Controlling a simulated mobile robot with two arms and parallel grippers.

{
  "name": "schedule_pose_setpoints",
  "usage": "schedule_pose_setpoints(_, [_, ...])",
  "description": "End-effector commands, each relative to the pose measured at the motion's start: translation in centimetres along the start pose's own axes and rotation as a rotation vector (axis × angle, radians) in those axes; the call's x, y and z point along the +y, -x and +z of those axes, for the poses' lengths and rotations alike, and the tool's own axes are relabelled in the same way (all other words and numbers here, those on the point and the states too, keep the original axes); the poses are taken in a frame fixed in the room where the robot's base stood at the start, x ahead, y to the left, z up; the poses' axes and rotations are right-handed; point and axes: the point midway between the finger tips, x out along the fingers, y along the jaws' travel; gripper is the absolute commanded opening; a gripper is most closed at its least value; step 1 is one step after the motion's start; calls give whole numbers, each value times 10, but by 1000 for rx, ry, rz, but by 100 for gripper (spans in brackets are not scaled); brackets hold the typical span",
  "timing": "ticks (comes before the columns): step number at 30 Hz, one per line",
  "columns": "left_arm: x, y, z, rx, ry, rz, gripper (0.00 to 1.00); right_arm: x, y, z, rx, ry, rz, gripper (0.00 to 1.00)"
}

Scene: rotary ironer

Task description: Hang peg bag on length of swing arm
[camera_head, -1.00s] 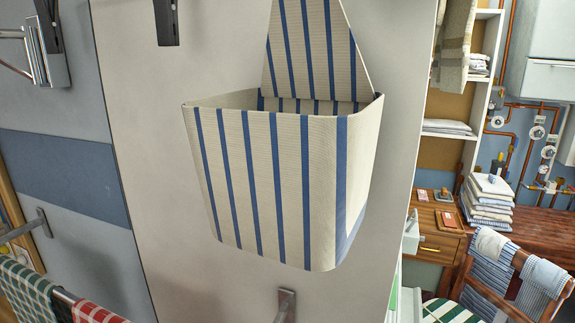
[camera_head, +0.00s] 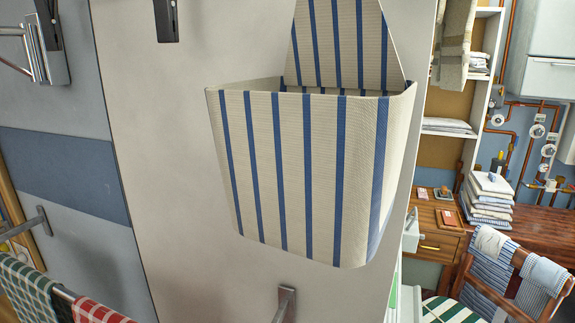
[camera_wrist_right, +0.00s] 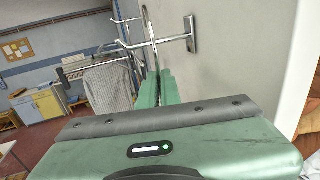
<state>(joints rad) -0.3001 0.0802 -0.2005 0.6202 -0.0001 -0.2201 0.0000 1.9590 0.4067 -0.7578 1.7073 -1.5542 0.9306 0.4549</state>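The peg bag (camera_head: 300,180), cream with blue stripes, hangs open-topped in front of a pale panel in the head view. Its upper end runs out of the picture. In the right wrist view my green right gripper (camera_wrist_right: 161,75) has its fingers close together on a thin chrome wire (camera_wrist_right: 149,25), which looks like the bag's hanger hook; the bag is hidden there. A chrome bar (camera_wrist_right: 158,41), apparently the swing arm, reaches left from a wall plate (camera_wrist_right: 190,34), just beyond the fingers. I cannot tell whether wire and bar touch. My left gripper is out of view.
A grey bracket (camera_head: 285,303) sticks out from the panel below the bag. Green (camera_head: 25,290) and red checked cloths hang at the lower left. Striped cloth (camera_wrist_right: 108,88) hangs on a rack beyond the gripper.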

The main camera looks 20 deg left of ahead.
Motion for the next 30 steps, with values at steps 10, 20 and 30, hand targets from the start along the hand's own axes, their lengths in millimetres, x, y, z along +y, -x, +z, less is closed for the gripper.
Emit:
schedule_pose_setpoints(10, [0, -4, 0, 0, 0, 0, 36, -4, 18, 0, -1, 1, -1, 0])
schedule_pose_setpoints(20, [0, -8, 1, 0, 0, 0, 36, -8, 34, 0, -2, 0, -1, 0])
schedule_pose_setpoints(30, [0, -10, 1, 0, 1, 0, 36, -12, 50, 0, -2, 0, -1, 0])
